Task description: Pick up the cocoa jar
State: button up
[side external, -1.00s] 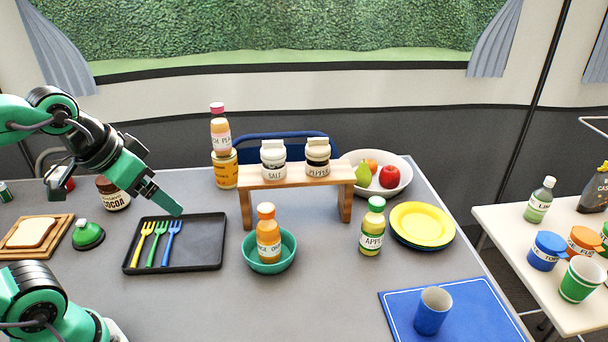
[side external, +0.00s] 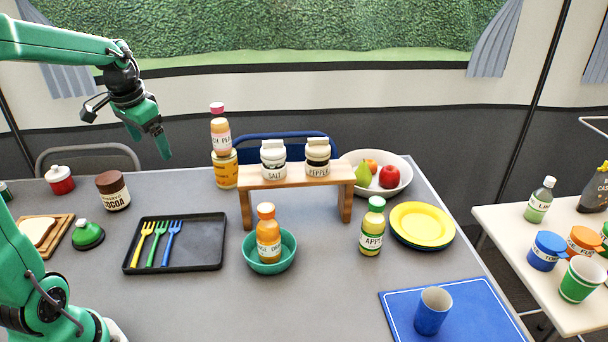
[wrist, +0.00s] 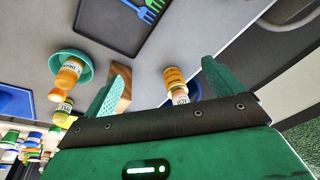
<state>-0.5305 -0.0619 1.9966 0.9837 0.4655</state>
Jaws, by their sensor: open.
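The cocoa jar (side external: 113,192) is a brown-lidded jar with a white label. It stands upright at the back left of the grey table in the side view. My gripper (side external: 150,147) is open and empty, raised above the table's back edge, to the right of the jar and apart from it. In the wrist view both fingers of my gripper (wrist: 161,82) show spread, with nothing held between them. I do not make out the cocoa jar in the wrist view.
A red pot (side external: 60,180) is left of the jar, and a green bell-shaped object (side external: 88,235) stands in front. A black tray (side external: 205,258) with forks lies to the right. Stacked jars (side external: 224,170) and a wooden shelf (side external: 250,183) stand further right.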

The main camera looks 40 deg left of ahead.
jog(key=a+f+g, duration=0.1)
jog(key=a+f, duration=0.2)
jog(key=a, duration=0.4)
jog(key=a+f, duration=0.3)
jog(key=a, duration=0.3)
jog(key=g+h, duration=0.1)
send_over(108, 177)
jog(key=shift+n, duration=0.3)
notch_tip(108, 177, down, 5)
jog(key=shift+w+f, duration=0.15)
jog(key=shift+d+f, duration=0.15)
jog(key=shift+f, duration=3.8)
jog(key=shift+r, duration=0.1)
jog(key=c, duration=1.3)
